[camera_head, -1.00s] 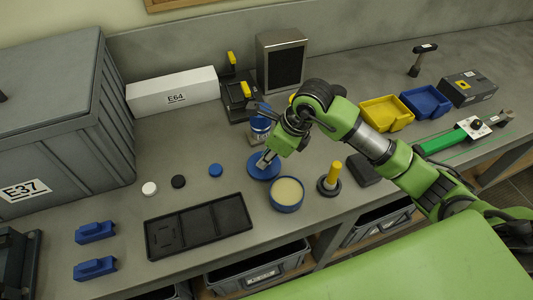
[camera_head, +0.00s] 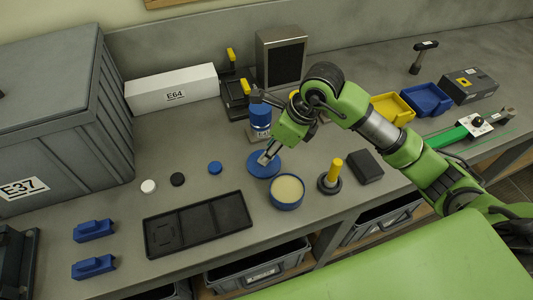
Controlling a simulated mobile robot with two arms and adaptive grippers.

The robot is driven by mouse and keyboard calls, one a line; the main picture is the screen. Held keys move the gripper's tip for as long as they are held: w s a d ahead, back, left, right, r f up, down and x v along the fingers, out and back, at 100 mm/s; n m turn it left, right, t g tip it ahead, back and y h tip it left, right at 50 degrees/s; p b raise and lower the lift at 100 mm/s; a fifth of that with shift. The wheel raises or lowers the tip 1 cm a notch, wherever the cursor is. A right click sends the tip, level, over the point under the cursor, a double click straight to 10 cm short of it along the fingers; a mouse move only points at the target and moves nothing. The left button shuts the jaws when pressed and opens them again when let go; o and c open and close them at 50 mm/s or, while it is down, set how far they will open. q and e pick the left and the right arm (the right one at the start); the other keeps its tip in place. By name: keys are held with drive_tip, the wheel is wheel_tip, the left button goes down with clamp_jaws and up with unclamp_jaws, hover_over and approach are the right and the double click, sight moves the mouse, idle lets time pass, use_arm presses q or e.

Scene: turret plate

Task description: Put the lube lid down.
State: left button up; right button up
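The blue lube lid (camera_head: 262,168) is a flat round disc on or just above the grey bench, left of and behind the open lube tin. The blue tin (camera_head: 286,194) shows pale yellow grease inside. My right gripper (camera_head: 267,157) comes in from the right, with its fingertips at the lid's upper part. I cannot tell whether the fingers still pinch the lid or are apart from it. My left gripper is not in view.
A blue-capped bottle (camera_head: 260,118) stands just behind the gripper. A yellow-handled tool (camera_head: 332,178) stands right of the tin. A black tray (camera_head: 198,225) lies at the front left. White, black and blue caps lie behind the tray. The bench around the lid's left side is clear.

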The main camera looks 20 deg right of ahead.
drive_tip(key=b+v, duration=0.1)
drive_tip(key=v, duration=0.8)
